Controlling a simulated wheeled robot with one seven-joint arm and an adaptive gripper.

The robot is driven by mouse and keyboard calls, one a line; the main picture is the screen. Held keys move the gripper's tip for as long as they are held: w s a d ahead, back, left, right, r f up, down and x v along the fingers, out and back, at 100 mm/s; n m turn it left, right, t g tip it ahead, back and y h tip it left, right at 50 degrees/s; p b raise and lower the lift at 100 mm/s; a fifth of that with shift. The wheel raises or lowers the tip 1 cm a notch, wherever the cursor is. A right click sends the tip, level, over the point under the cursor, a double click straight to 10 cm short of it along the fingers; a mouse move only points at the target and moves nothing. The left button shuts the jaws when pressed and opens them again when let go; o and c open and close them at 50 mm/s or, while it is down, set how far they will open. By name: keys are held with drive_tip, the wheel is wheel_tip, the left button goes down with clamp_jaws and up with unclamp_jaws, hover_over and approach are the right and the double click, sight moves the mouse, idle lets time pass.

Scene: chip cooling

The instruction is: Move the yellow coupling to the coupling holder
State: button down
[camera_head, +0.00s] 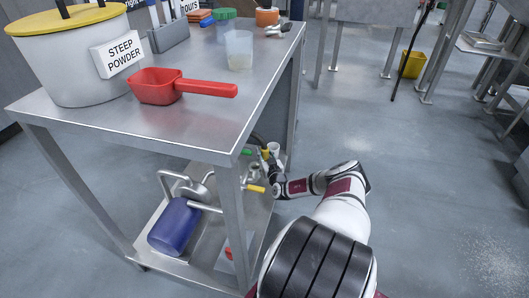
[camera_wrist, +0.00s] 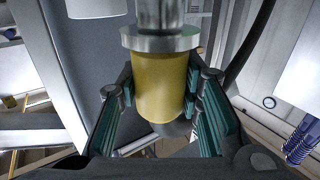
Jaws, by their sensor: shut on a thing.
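The yellow coupling (camera_wrist: 160,85) is a yellow cylinder with a grey metal collar on top, upright in the middle of the wrist view. My gripper (camera_wrist: 163,98) has its teal-padded fingers on both sides of it and is shut on it. A metal stem rises above the collar; I cannot tell whether it is joined to the coupling. In the head view my gripper (camera_head: 268,172) is low beside the cart's lower shelf, small and partly hidden. A small yellow part (camera_head: 266,153) shows there, likely the same coupling. I cannot clearly make out the coupling holder.
The steel cart (camera_head: 190,135) has a leg (camera_head: 232,215) left of my gripper. Its lower shelf (camera_head: 205,250) carries a blue container (camera_head: 174,227), metal pipes and a yellow-ended handle (camera_head: 256,188). A red scoop (camera_head: 160,88) lies on top. Open floor is at right.

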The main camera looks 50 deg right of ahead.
drive_tip(key=shift+f, duration=1.3)
drive_tip(key=c, duration=1.1)
unclamp_jaws()
drive_tip(key=shift+o, duration=0.2)
drive_tip(key=shift+f, duration=0.1)
drive_tip(key=v, duration=1.2)
drive_tip(key=shift+s, duration=0.1)
